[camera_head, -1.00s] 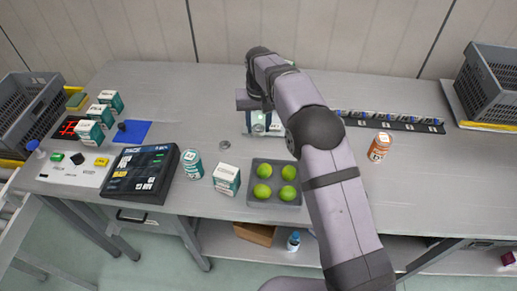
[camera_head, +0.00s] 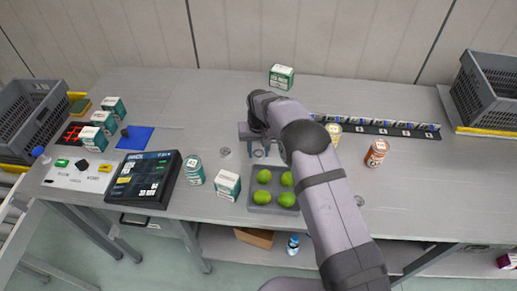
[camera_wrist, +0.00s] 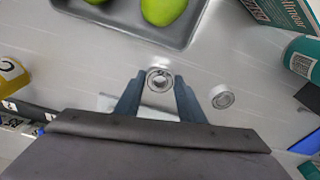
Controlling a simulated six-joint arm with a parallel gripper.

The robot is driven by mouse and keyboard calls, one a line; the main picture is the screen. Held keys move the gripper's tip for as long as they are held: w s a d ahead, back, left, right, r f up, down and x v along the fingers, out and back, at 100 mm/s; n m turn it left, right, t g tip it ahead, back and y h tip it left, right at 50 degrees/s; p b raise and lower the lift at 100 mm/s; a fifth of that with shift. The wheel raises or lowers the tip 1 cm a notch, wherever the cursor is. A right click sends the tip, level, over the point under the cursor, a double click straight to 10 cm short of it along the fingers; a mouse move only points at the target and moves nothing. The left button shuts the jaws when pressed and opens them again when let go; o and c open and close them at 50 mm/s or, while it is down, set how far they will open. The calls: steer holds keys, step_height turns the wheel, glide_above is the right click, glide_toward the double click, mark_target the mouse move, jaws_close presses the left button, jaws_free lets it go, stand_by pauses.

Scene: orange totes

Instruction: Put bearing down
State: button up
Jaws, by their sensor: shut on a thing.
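My gripper (camera_wrist: 160,88) is shut on a small ring-shaped metal bearing (camera_wrist: 160,80), held between its two fingertips over the grey table. In the head view, my gripper (camera_head: 258,152) is above the table just behind the tray of green fruit. Whether the held bearing touches the table is unclear. A second bearing (camera_wrist: 222,97) lies flat on the table to the right of my gripper in the wrist view; it also shows in the head view (camera_head: 225,152), left of my gripper. A small round metal piece (camera_head: 359,200) lies right of my arm.
The grey tray (camera_head: 258,208) with green fruit is close in front of my gripper. A teal-white box (camera_head: 227,184) and teal can (camera_head: 195,170) stand to the left. A box (camera_head: 281,77) stands behind. A dark rack strip (camera_head: 385,127) lies at right. The table left of the bearing is partly clear.

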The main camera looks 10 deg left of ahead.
mark_target(259, 157)
steer(key=shift+f, duration=0.15)
steer(key=shift+f, duration=0.15)
steer(key=o, duration=1.2)
steer(key=r+b, duration=0.1)
steer(key=r, duration=0.3)
steer(key=s+r+b, duration=0.1)
steer(key=r, duration=0.3)
steer(key=r+b, duration=0.1)
steer(key=r, duration=0.3)
steer(key=shift+s+d+r, duration=0.1)
steer(key=shift+s+r, duration=0.1)
steer(key=shift+d, duration=0.1)
